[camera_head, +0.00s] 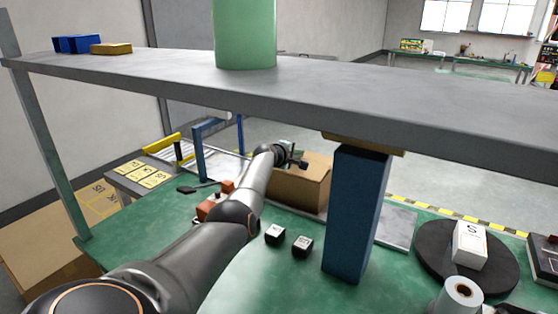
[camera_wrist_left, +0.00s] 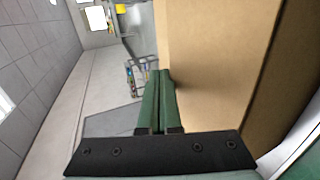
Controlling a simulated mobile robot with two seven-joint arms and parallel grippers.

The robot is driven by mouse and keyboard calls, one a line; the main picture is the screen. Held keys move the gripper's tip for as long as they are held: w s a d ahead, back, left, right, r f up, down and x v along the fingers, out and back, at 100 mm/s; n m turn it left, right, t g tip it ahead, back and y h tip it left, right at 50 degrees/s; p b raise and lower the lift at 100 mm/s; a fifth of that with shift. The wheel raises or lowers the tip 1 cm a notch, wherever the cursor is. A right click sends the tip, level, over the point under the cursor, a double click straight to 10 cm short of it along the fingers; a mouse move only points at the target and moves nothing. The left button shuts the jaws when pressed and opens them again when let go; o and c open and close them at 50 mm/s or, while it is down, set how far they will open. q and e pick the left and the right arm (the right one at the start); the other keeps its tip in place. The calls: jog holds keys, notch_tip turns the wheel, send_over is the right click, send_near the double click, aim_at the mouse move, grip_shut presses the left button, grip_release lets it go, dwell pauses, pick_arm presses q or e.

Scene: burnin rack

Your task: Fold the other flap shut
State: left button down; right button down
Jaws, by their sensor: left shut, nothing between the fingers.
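A brown cardboard box (camera_head: 300,187) stands on the green bench behind the blue post. Its top looks closed over in the part I can see, but I cannot make out the separate flaps. My left gripper (camera_head: 301,164) is at the upper left of the box, near its top edge. In the left wrist view my left gripper (camera_wrist_left: 156,100) has its green fingers shut together with nothing between them. A large tan cardboard face (camera_wrist_left: 215,60) lies close beside the fingers on the right; I cannot tell whether they touch. My right gripper is not in view.
A grey shelf (camera_head: 330,92) crosses above the bench, with a blue post (camera_head: 354,215) below it at the box's right. Two small dark boxes (camera_head: 302,246) lie in front. A black turntable (camera_head: 437,262) bears a white box (camera_head: 469,245). Green bench (camera_head: 275,285) is clear in front.

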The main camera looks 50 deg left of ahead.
pick_arm(q)
jog(key=shift+r, duration=0.1)
jog(key=shift+r+p, duration=0.7)
jog(key=shift+p, duration=0.1)
